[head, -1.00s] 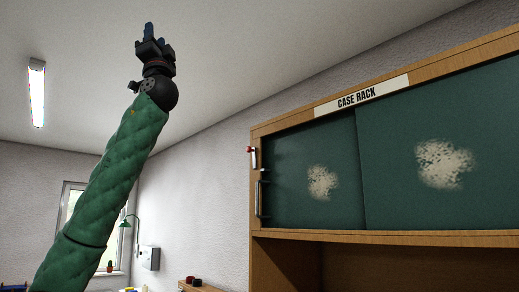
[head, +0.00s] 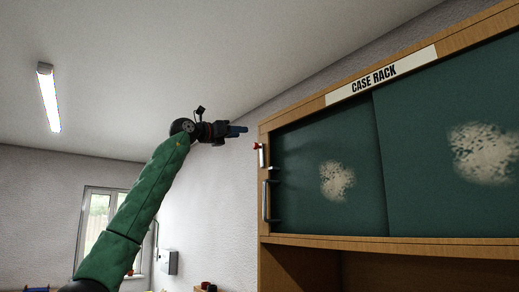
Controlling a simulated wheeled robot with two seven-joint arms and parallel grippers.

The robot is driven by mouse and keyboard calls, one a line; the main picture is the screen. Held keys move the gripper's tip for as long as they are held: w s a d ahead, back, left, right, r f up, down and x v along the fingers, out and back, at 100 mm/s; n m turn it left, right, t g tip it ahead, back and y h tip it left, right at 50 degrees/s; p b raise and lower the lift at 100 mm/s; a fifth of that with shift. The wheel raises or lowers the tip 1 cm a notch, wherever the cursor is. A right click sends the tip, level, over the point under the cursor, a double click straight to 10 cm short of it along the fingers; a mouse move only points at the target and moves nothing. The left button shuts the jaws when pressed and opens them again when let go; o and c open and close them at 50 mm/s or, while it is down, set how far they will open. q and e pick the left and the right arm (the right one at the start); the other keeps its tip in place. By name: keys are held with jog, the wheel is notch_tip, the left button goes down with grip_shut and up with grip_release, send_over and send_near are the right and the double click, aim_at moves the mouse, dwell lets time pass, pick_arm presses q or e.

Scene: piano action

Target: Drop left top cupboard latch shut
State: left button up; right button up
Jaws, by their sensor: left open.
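The top cupboard (head: 264,201) is a wooden case labelled "CASE RACK", with green sliding doors. Its left door (head: 303,182) covers the left part of the front. The latch (head: 261,156), a small pale metal piece with a red top, sits on the left edge of the frame, above a vertical metal handle (head: 266,201). My left gripper (head: 243,130) is open and empty, pointing right. In the picture it is left of the latch and a little higher, with a gap between them. My right gripper is not in view.
The right sliding door (head: 440,110) has a pale worn patch, as does the left one. An open shelf space lies below the doors. A window (head: 100,215) and a grey wall box (head: 169,262) are at the left. The air left of the cupboard is free.

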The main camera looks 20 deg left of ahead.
aim_at(254, 145)
pick_arm(q)
jog(key=w+d+f+g+p, duration=0.1)
jog(key=w+d+f+g+y+p, duration=0.1)
jog(key=f, duration=0.1)
jog(key=shift+d+m, duration=0.15)
jog(key=shift+m, duration=0.15)
jog(key=p+x, duration=0.2)
jog(key=x, duration=0.1)
jog(key=shift+w+d+f, duration=0.15)
jog(key=shift+w+d, duration=0.05)
jog(key=shift+w+d+f+p, duration=0.15)
jog(key=shift+w+d+p, duration=0.1)
jog(key=shift+w+p, duration=0.25)
jog(key=shift+s, duration=0.1)
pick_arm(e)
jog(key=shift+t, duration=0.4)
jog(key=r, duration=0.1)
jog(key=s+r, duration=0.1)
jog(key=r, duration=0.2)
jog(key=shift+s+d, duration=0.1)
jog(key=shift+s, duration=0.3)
pick_arm(q)
grip_shut()
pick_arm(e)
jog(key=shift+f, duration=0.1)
